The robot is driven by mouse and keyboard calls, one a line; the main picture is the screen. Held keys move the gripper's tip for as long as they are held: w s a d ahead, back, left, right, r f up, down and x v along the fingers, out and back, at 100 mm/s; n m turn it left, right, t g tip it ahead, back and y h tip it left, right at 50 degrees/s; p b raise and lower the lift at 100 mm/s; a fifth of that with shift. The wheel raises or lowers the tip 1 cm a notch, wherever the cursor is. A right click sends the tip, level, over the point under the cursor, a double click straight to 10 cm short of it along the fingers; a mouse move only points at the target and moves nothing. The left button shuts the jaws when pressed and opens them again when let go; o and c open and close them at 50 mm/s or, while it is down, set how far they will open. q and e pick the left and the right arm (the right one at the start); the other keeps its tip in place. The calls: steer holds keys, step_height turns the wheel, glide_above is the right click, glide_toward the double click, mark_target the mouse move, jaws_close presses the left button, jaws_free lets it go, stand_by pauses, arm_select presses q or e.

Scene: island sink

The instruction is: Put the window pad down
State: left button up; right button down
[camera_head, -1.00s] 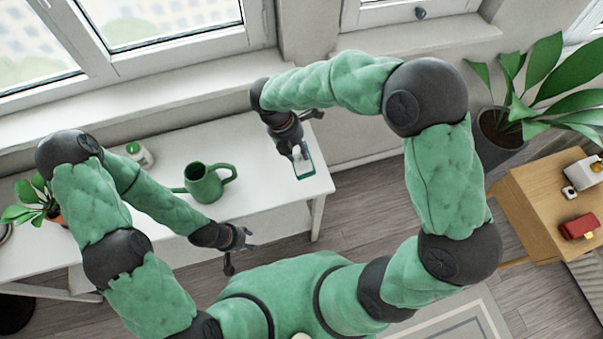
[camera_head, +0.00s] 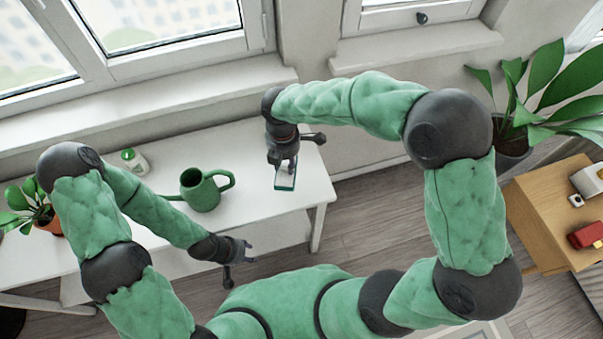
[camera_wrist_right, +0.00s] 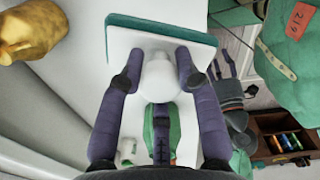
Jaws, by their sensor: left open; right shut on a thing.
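The window pad (camera_head: 286,182) is a small white block with a teal rim, seen over the right end of the white table (camera_head: 255,150). It also shows in the right wrist view (camera_wrist_right: 125,38), with a round white knob (camera_wrist_right: 159,84). My right gripper (camera_head: 284,166) is shut on the pad, its two fingers on either side of the knob in the wrist view (camera_wrist_right: 157,72). I cannot tell if the pad touches the tabletop. My left gripper (camera_head: 238,262) is open and empty, in front of the table's front edge.
A green watering can (camera_head: 201,190) stands left of the pad, with a small green-capped jar (camera_head: 133,160) beyond it. A potted plant (camera_head: 40,208) is at the table's left. A wooden cabinet (camera_head: 540,215) stands at right. Bare tabletop lies between can and pad.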

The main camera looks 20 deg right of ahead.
steer(key=d+f+b, duration=0.1)
steer(key=d+f, duration=0.1)
steer(key=w+d+f+b, duration=0.1)
steer(key=d+f, duration=0.1)
steer(key=f, duration=0.1)
steer(key=shift+d+f, duration=0.2)
steer(key=f, duration=0.1)
steer(key=f+b, duration=0.1)
steer(key=f, duration=0.1)
steer(key=shift+w+d+f, duration=0.1)
steer(key=shift+d+f, duration=0.15)
steer(key=shift+f, duration=0.1)
steer(key=c, duration=0.9)
jaws_free()
steer(key=shift+o, duration=0.2)
step_height(320, 180, up, 12)
steer(key=p, duration=0.3)
steer(key=shift+p, duration=0.4)
